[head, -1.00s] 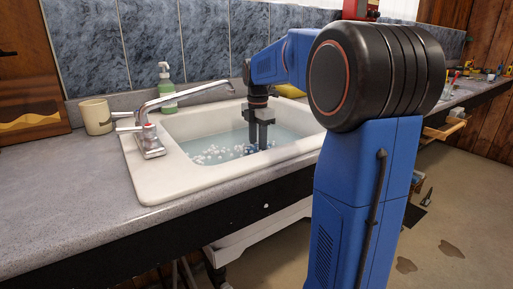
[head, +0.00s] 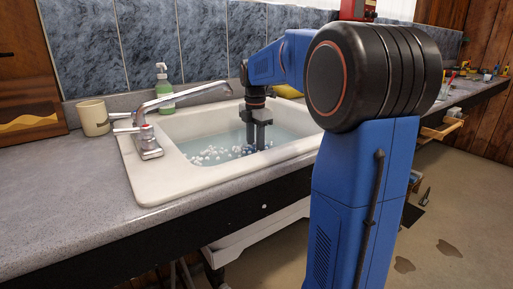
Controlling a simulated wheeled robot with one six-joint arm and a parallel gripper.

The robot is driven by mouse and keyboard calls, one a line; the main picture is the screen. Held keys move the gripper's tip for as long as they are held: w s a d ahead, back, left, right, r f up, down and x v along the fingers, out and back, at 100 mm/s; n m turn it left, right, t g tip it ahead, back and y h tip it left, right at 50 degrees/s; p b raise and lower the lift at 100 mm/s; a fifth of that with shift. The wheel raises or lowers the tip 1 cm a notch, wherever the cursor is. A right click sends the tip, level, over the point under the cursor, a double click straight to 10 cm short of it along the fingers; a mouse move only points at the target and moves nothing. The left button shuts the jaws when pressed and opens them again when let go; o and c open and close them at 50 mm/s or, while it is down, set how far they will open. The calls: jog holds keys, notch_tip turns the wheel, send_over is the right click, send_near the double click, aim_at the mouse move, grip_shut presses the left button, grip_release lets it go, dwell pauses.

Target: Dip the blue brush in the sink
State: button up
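The white sink (head: 150,188) is set into the grey counter and holds water (head: 215,143) with white suds floating on it. My gripper (head: 255,146) points down into the sink, its fingertips at the water among the suds. A small gap shows between its two dark fingers. A small dark blue patch shows at the fingertips; it may be the blue brush, but it is too small to be sure. Whether the fingers grip it cannot be made out.
A chrome faucet (head: 150,140) reaches over the sink from the left. A cream mug (head: 94,117) and a green soap bottle (head: 164,91) stand behind it. The counter (head: 60,200) at left is clear. Small items crowd the far right counter.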

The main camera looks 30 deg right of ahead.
jog(key=shift+a, duration=0.85)
jog(key=shift+d, duration=0.6)
dwell(0.3)
jog(key=shift+r, duration=0.1)
notch_tip(320, 180, up, 19)
dwell(1.6)
jog(key=shift+s, duration=0.1)
dwell(0.4)
